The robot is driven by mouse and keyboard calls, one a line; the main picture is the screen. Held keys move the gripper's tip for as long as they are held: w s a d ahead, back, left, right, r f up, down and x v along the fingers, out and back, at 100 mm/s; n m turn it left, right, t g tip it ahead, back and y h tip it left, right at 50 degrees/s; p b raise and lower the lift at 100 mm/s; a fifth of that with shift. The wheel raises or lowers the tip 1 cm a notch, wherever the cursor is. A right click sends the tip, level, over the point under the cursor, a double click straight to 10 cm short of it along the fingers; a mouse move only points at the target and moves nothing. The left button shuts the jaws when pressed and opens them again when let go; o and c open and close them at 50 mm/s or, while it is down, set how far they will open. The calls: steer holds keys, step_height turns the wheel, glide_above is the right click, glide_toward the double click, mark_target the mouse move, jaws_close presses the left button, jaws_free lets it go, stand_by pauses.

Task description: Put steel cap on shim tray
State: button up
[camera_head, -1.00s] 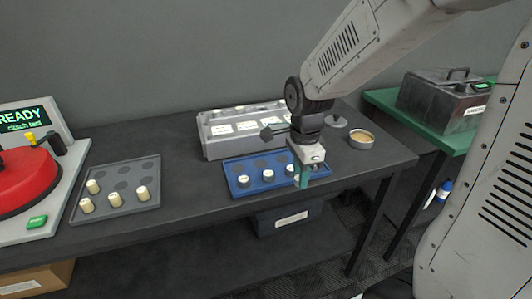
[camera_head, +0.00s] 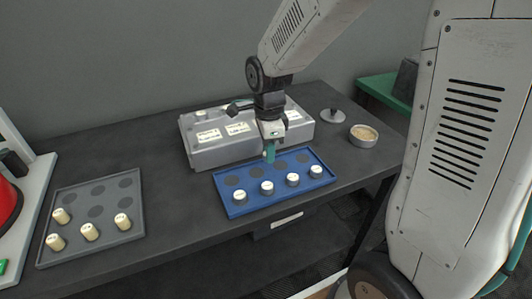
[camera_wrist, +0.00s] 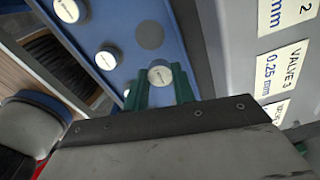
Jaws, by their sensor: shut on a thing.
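My gripper (camera_head: 270,157) has green fingers and is over the back edge of the blue tray (camera_head: 285,198), in front of the grey metal case. In the wrist view my gripper (camera_wrist: 162,90) is shut on a small round piece with a white top (camera_wrist: 160,75), which I take for the steel cap. Its sides are mostly hidden by the fingers. Several white-topped caps (camera_head: 267,187) stand in the tray's front row, and dark empty spots show in its back row. The held piece appears above the tray; whether it touches is unclear.
A grey tray (camera_head: 125,228) with several cream cylinders (camera_head: 90,231) lies at the left. The labelled grey case (camera_head: 205,155) stands close behind the blue tray. A knobbed grey lid (camera_head: 333,115) and a round tin (camera_head: 363,138) lie at the right.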

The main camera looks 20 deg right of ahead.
steer(key=shift+f, duration=1.75)
steer(key=shift+f, duration=0.15)
steer(key=o, duration=0.7)
step_height(320, 180, up, 12)
steer(key=s+d+r+n, duration=0.1)
steer(key=s+r+n, duration=0.1)
steer(key=s+n, duration=0.4)
steer(key=s+d+r+n, duration=0.1)
steer(key=s+n, duration=0.6)
steer(key=s, duration=0.2)
steer(key=s+r+n+t, duration=0.1)
steer(key=s+r+n, duration=0.1)
steer(key=s+n, duration=0.5)
steer(key=shift+s+d+r, duration=0.3)
steer(key=shift+d, duration=0.1)
